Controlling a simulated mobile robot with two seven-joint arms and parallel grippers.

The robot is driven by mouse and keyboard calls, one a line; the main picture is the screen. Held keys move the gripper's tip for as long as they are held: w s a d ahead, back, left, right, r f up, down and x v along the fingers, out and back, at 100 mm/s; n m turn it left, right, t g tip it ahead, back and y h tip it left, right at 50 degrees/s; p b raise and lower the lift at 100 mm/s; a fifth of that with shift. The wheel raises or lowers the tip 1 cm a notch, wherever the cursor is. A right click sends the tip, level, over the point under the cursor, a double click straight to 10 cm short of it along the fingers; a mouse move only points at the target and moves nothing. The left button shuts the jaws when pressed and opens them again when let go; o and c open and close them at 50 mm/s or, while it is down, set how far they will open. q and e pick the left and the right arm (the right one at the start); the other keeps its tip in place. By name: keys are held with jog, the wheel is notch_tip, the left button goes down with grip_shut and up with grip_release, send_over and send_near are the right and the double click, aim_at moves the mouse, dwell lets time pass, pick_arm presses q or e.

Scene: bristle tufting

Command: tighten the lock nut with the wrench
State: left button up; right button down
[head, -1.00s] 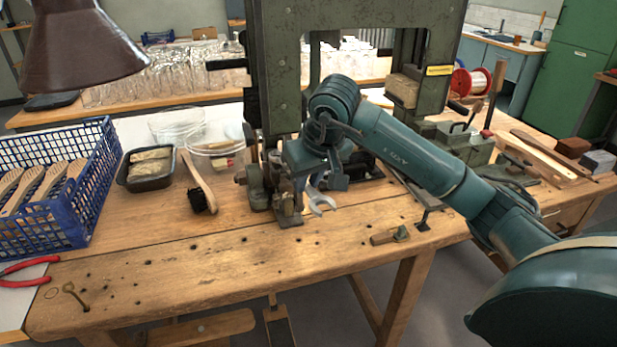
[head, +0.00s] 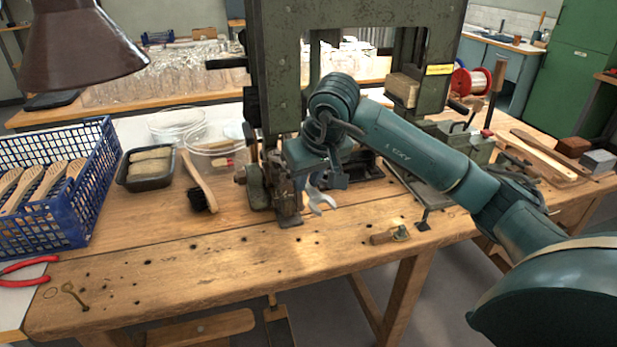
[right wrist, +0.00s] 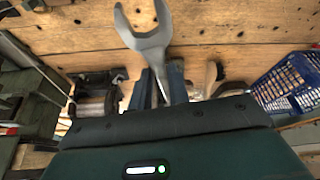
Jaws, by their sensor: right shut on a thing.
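A grey open-ended wrench (head: 319,199) shows below my right gripper (head: 316,180) in the head view, at the foot of the green press. In the right wrist view the wrench (right wrist: 148,38) points up and away, its open jaw over the wooden bench. My right gripper (right wrist: 163,86) is shut on the wrench's shank with its two blue-grey fingers. The wrench jaw appears empty in the wrist view. I cannot make out the lock nut; my arm and the press parts hide that area in the head view. My left gripper is not in view.
The green press frame (head: 281,75) stands right behind my right arm. A brush (head: 201,185), a dark tray (head: 146,180) and a blue crate (head: 88,215) lie to the left. The bench's front (head: 220,265) is mostly clear; a small wooden-handled tool (head: 390,236) lies at right.

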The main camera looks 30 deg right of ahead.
jog(key=shift+f+b, duration=1.05)
jog(key=shift+b, duration=0.05)
dwell(1.6)
dwell(0.4)
